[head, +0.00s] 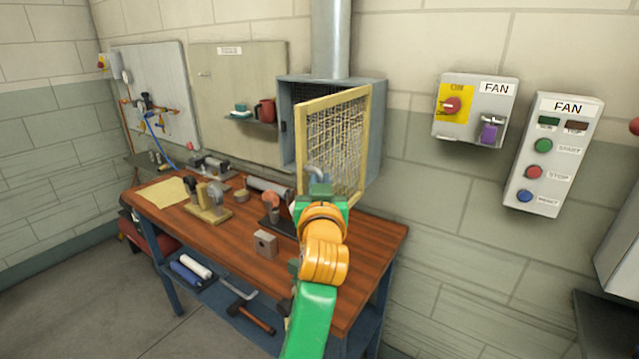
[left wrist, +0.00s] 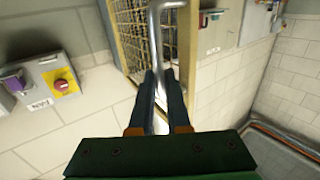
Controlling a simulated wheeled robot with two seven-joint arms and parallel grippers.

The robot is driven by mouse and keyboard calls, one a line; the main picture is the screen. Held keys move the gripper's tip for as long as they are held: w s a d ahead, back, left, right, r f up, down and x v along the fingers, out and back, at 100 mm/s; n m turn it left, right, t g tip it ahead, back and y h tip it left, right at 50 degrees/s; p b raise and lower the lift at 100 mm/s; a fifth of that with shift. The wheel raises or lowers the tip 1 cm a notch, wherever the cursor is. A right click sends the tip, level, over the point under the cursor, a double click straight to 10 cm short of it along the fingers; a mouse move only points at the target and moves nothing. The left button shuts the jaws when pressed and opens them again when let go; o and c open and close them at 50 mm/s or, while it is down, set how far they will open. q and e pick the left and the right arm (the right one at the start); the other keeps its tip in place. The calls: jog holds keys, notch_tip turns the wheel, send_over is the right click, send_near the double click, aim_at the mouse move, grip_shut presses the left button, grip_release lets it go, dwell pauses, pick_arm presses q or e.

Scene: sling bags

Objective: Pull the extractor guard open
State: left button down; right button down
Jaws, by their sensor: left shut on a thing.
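The extractor guard (head: 337,132) is a yellow-framed wire mesh panel on the front of the grey extractor box (head: 371,150). It stands swung out at an angle from the box. My left gripper (head: 318,182) is at the guard's lower left edge in the head view, shut on the grey bent guard handle (head: 317,174). In the left wrist view the handle (left wrist: 157,60) runs between the two dark fingers (left wrist: 158,100), with the guard's frame (left wrist: 112,40) behind it. My forearm hides part of the bench below. My right gripper is not in view.
A wooden workbench (head: 225,255) below holds several tools and small fixtures. A duct (head: 331,40) rises from the box. A fan switch (head: 473,110) and a fan button panel (head: 550,155) are on the wall at right. Open floor lies at the front left.

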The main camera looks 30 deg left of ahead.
pick_arm(q)
jog(key=shift+d+r, duration=0.2)
jog(key=shift+r, duration=0.05)
jog(key=shift+a, duration=0.1)
jog(key=c, duration=1.1)
grip_release()
jog(key=shift+o, duration=1.1)
jog(key=shift+w+f, duration=0.1)
jog(key=shift+w, duration=0.05)
jog(key=b+v, duration=0.3)
jog(key=v, duration=0.4)
jog(key=shift+d+f, duration=0.2)
jog(key=shift+d, duration=0.1)
jog(key=shift+w+a, duration=0.1)
jog(key=shift+w, duration=0.05)
